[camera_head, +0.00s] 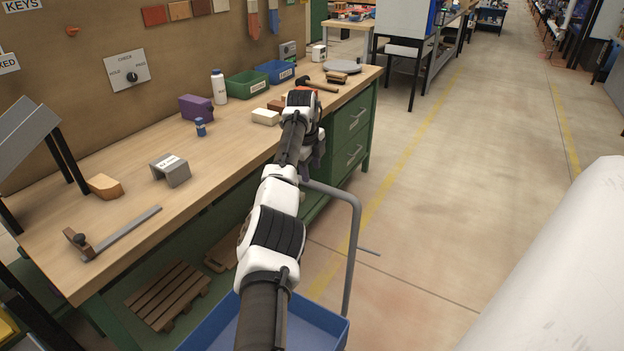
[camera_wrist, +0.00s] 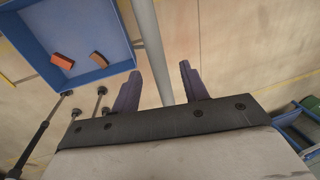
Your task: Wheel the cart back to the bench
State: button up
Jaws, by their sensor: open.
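The cart's blue tray (camera_head: 325,322) shows at the bottom of the head view, partly behind my arm, beside the wooden bench (camera_head: 225,150). Its grey tube handle (camera_head: 352,235) rises from the tray and bends toward my gripper (camera_head: 316,165). In the wrist view the blue tray (camera_wrist: 85,70) is at upper left, with an orange brick (camera_wrist: 62,61) and a tan brick (camera_wrist: 98,59) in it. The grey handle tube (camera_wrist: 150,40) runs between the two open, dark fingers of my gripper (camera_wrist: 160,88). I cannot tell whether either finger touches it.
On the bench stand a purple block (camera_head: 196,107), a white bottle (camera_head: 218,85), a green bin (camera_head: 247,85), a blue bin (camera_head: 275,72) and a grey channel block (camera_head: 171,170). Pallets (camera_head: 168,294) lie beneath. The floor (camera_head: 440,190) to the right is clear.

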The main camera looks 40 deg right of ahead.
notch_tip(320, 180, up, 9)
jog(key=a+b, duration=0.1)
jog(key=shift+s+a, duration=0.3)
jog(key=shift+a, duration=0.05)
dwell(0.3)
